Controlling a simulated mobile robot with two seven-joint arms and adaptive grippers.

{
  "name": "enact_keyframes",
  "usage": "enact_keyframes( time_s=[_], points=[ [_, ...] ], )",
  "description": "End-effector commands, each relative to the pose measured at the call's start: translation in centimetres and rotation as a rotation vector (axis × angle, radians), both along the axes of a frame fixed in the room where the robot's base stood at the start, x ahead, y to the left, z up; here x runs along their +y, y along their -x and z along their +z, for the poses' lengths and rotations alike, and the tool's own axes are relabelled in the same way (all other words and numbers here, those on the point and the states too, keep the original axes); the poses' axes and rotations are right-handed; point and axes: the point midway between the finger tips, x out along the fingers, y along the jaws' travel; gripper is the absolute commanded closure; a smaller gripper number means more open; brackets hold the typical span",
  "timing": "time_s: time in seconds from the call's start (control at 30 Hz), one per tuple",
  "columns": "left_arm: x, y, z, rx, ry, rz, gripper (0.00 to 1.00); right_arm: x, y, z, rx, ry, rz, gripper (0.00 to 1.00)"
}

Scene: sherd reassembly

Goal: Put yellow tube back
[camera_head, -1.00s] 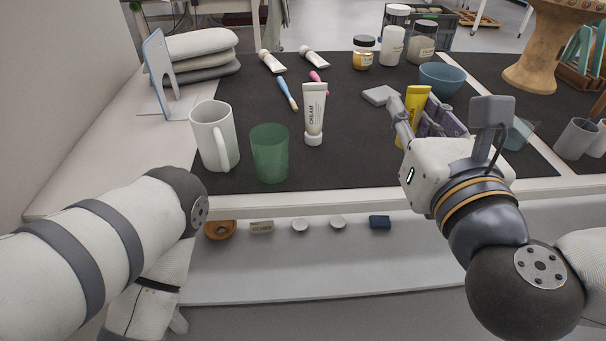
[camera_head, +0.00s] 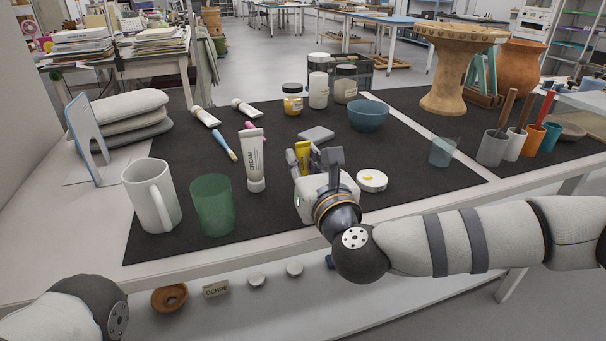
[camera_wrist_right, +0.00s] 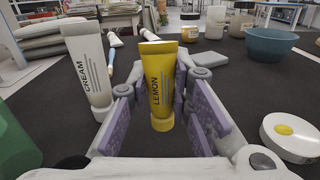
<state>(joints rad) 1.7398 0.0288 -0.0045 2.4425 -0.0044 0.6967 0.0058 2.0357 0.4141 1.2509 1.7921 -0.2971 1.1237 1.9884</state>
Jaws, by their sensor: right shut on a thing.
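The yellow tube (camera_head: 303,152) stands upright between the fingers of my right gripper (camera_head: 304,158), which is shut on it. In the right wrist view the yellow tube (camera_wrist_right: 160,85) reads LEMON, and its cap end points down, close to the dark mat; I cannot tell whether it touches. The pads of my right gripper (camera_wrist_right: 163,112) lie either side of it. The white CREAM tube (camera_head: 252,160) stands upright on the mat just left of the gripper. My left gripper is outside the picture; only part of my left arm shows.
A green cup (camera_head: 212,206) and white mug (camera_head: 150,196) stand at left. A round white tin (camera_head: 371,181) with a yellow mark lies right of the gripper. A blue bowl (camera_head: 368,116), grey block (camera_head: 316,134) and several jars stand behind. Bare mat (camera_head: 420,190) shows at right.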

Motion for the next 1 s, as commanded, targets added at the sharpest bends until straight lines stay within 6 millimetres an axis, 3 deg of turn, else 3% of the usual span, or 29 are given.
enact_keyframes(
  time_s=[0.1, 0.47, 0.5, 0.57, 0.93, 1.0],
  points=[
    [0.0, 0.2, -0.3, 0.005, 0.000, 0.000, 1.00, 0.0, 0.1, -2.6, 0.005, 0.003, 0.000, 1.00],
    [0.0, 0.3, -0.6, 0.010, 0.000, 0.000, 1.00, -0.1, 0.2, -3.2, 0.004, 0.001, 0.000, 1.00],
    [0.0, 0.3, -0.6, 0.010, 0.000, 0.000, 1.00, -0.1, 0.2, -3.1, 0.003, 0.001, 0.000, 0.74],
    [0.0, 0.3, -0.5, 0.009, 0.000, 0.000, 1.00, -0.1, 0.2, -3.0, 0.003, 0.002, 0.000, 0.61],
    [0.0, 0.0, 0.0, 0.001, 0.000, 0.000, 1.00, 0.0, 0.1, -2.2, -0.001, 0.002, 0.001, 0.61],
    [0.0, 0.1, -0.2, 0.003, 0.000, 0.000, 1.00, -0.3, 1.1, -2.6, 0.004, 0.001, 0.002, 0.61]
  ],
)
